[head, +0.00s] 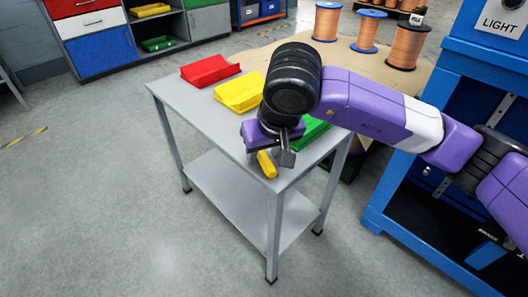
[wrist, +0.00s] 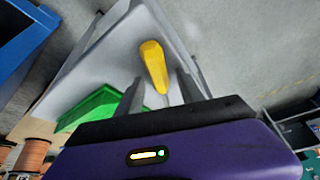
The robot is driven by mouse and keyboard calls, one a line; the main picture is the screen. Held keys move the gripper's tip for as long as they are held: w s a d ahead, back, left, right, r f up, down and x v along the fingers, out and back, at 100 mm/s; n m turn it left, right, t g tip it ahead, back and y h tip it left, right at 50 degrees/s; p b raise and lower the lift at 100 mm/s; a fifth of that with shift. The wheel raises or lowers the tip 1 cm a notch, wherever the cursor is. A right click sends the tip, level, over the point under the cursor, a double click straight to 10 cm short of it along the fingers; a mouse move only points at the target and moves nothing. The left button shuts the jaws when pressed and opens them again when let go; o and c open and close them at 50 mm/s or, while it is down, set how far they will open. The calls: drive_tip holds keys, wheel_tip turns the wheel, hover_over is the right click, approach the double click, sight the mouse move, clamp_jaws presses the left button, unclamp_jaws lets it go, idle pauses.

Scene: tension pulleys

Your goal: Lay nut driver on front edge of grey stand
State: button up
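The nut driver's yellow handle (head: 266,164) shows at the near front corner of the grey stand (head: 215,119), just below my gripper (head: 283,150). In the wrist view the nut driver (wrist: 153,65) appears to lie on the grey top, with its thin shaft pointing back between my fingers. My gripper (wrist: 162,92) has its fingers apart, with visible gaps on both sides of the shaft. The shaft's end is hidden behind the gripper body.
A red bin (head: 210,70), a yellow bin (head: 239,92) and a green bin (head: 314,130) stand on the stand's top, the green one close to my gripper. A blue frame (head: 400,190) stands to the right. Copper spools (head: 367,32) stand behind. Floor at left is clear.

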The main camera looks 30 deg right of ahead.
drive_tip(key=shift+r, duration=0.1)
drive_tip(key=shift+r+p, duration=0.2)
drive_tip(key=shift+p, duration=0.2)
drive_tip(key=p+v, duration=0.3)
drive_tip(key=v, duration=0.8)
drive_tip(key=shift+s+r, duration=0.2)
drive_tip(key=shift+r, duration=0.1)
